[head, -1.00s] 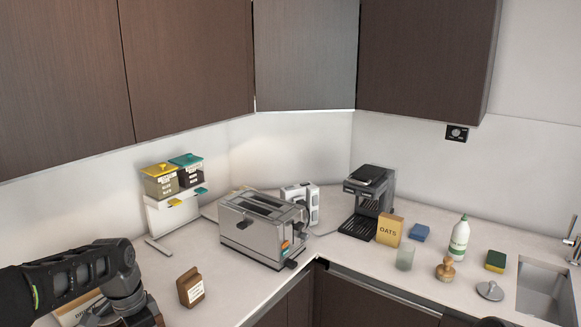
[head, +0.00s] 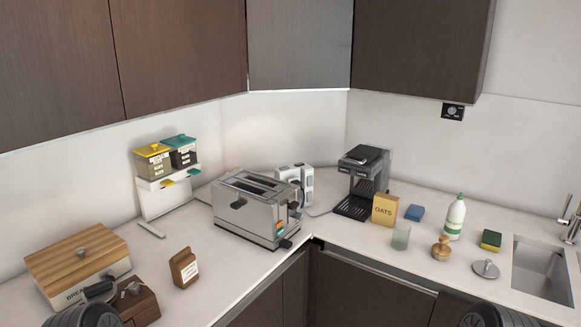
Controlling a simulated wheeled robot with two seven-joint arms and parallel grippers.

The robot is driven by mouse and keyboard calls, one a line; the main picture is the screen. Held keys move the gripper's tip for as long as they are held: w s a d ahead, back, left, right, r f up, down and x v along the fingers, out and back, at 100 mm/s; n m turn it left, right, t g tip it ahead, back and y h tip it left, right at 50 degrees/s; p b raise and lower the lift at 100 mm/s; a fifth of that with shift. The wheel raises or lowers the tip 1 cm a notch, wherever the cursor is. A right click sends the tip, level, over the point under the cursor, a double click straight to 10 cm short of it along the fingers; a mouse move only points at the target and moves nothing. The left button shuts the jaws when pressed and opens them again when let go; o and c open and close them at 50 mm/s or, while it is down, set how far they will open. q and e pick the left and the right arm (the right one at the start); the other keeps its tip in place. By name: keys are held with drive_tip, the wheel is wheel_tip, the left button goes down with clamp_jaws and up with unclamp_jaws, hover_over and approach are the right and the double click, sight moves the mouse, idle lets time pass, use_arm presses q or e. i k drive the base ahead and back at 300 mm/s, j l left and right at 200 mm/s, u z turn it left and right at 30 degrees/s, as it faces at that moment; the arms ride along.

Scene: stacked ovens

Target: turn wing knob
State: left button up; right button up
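I cannot pick out a wing knob for certain, and no oven shows in the head view. A black wall fitting (head: 453,111) with a small round face is on the wall below the right cabinet; its detail is too small to tell. The steel toaster (head: 255,208) in the corner has dark knobs and levers on its sides. Neither of my grippers is in view. Only dark rounded parts of my arms show at the bottom edge, left and right.
A bread box (head: 62,270), a small wooden box with a metal knob (head: 140,304) and a brown packet (head: 184,268) stand at left. A coffee machine (head: 362,182), oats box (head: 385,209), glass (head: 401,236), white bottle (head: 455,218) and sink (head: 541,268) are at right. Cabinets hang above.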

sight(104, 289)
drive_tip(key=u, duration=1.2)
